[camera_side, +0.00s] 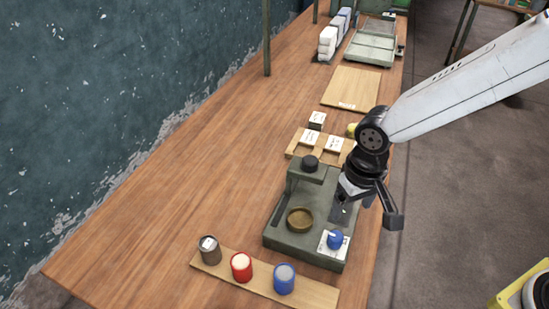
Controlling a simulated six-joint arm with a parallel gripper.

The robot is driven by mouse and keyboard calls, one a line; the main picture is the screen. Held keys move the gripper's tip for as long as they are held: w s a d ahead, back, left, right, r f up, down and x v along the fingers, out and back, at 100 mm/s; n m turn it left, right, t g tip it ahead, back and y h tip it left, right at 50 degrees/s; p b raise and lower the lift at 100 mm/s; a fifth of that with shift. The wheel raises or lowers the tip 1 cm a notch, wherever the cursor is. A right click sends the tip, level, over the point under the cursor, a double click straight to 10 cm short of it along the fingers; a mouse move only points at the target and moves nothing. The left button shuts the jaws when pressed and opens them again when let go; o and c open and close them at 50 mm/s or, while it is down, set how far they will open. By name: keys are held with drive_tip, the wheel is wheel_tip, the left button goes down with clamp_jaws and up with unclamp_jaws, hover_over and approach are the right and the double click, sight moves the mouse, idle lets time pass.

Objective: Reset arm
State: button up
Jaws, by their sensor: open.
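My gripper (368,203) hangs at the end of the white arm, above the right side of the grey-green device (275,240) on the wooden table. It is open, and I see nothing between its fingers. The device has a post with a black knob and a round brown dish (300,219) on its base. A small blue object (335,239) sits on a white square at the device's front right corner, just below and left of my gripper. Whether my gripper touches the device cannot be told.
Dark, red (241,267) and blue (284,278) cups stand on a wooden strip (318,292) in front. Behind the device are a tray with white cards (292,148), a yellow object (351,129) and a flat board (352,86). The table's left half (190,180) is clear.

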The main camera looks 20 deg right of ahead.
drive_tip(key=s+d+t, duration=0.1)
drive_tip(key=s+d, duration=0.1)
drive_tip(key=d, duration=0.7)
drive_tip(key=s+d+r+t, duration=0.1)
drive_tip(key=s+d, duration=0.1)
drive_tip(key=d, duration=0.7)
drive_tip(key=shift+d, duration=0.25)
